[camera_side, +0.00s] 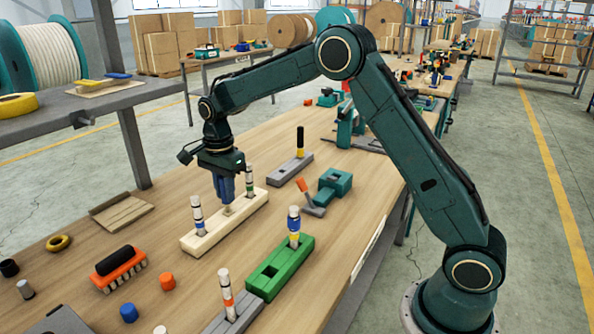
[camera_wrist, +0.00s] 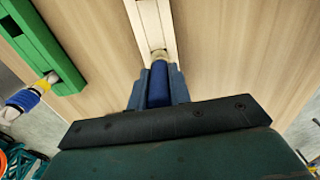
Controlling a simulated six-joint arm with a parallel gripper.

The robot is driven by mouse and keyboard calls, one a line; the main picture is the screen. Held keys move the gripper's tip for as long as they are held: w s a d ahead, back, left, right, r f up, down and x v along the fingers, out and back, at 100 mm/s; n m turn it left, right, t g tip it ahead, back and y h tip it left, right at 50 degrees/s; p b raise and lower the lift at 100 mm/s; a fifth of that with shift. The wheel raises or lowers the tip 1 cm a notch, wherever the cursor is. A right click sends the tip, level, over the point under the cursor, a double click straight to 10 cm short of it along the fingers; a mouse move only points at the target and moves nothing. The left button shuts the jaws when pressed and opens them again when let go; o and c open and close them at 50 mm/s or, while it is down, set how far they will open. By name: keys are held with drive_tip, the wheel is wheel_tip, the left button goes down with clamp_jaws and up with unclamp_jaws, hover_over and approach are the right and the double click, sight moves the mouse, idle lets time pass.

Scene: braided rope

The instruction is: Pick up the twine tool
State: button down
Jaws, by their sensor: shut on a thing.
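My gripper (camera_side: 226,196) points down over the middle of a pale wooden block (camera_side: 190,243) and its blue fingers are shut on a tool. In the wrist view my gripper (camera_wrist: 158,72) has a finger on each side of the tool's dark blue body (camera_wrist: 158,88). The tool's tan lower end (camera_wrist: 159,54) shows below the fingers, at the block; I cannot tell if it is seated or just clear. The side view also shows this tan end (camera_side: 228,210). Most of the tool is hidden by the fingers, so its type is not certain.
A green block (camera_side: 263,285) with a yellow-and-blue banded tool (camera_side: 294,228) lies nearer. A grey block (camera_side: 284,171) stands behind.

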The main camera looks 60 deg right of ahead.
wheel_tip(320, 180, up, 20)
idle(0.9)
idle(0.4)
